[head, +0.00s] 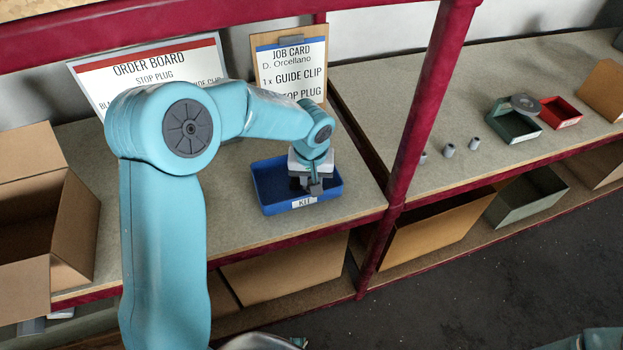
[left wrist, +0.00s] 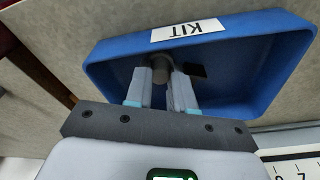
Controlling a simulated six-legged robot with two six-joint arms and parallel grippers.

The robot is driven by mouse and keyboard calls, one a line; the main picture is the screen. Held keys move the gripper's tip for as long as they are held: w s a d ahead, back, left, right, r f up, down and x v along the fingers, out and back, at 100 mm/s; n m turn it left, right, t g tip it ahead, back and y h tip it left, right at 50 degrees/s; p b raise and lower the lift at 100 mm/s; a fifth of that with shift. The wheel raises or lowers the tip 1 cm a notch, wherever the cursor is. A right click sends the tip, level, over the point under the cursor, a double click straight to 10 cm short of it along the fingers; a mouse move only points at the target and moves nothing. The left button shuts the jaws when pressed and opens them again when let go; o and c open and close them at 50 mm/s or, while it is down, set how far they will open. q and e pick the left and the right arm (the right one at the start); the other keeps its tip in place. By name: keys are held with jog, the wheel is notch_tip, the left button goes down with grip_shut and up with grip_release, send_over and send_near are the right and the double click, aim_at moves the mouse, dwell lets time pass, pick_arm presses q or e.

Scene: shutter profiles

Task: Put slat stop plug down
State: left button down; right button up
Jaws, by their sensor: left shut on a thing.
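The blue kit tray (head: 270,205) stands on the shelf in front of the job card, with its white KIT label facing out. My left gripper (head: 306,185) reaches down into it. In the left wrist view, my left gripper (left wrist: 165,82) is shut on a small grey stop plug (left wrist: 160,66), inside the blue tray (left wrist: 265,50). Whether the plug touches the tray floor I cannot tell. A small dark piece (left wrist: 196,70) lies in the tray just beside the fingers. My right gripper is not in view.
The job card (head: 290,70) and order board (head: 150,72) stand behind the tray. A red post (head: 415,120) rises to its right. Beyond it are several small grey plugs (head: 448,150), a green bin (head: 512,128) and a red bin (head: 560,112). An open cardboard box (head: 75,230) is at left.

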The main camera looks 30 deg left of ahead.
pick_arm(q)
jog(key=shift+s+r, duration=0.1)
jog(key=shift+s, duration=0.05)
jog(key=shift+b, duration=0.3)
jog(key=c, duration=1.3)
grip_release()
jog(key=shift+f, duration=0.2)
jog(key=shift+o, duration=0.2)
jog(key=shift+r, duration=0.1)
jog(key=shift+r+p, duration=0.3)
jog(key=shift+p, duration=0.1)
notch_tip(320, 180, up, 7)
jog(key=shift+s+d, duration=0.3)
jog(key=shift+s, duration=0.1)
jog(key=shift+s, duration=0.15)
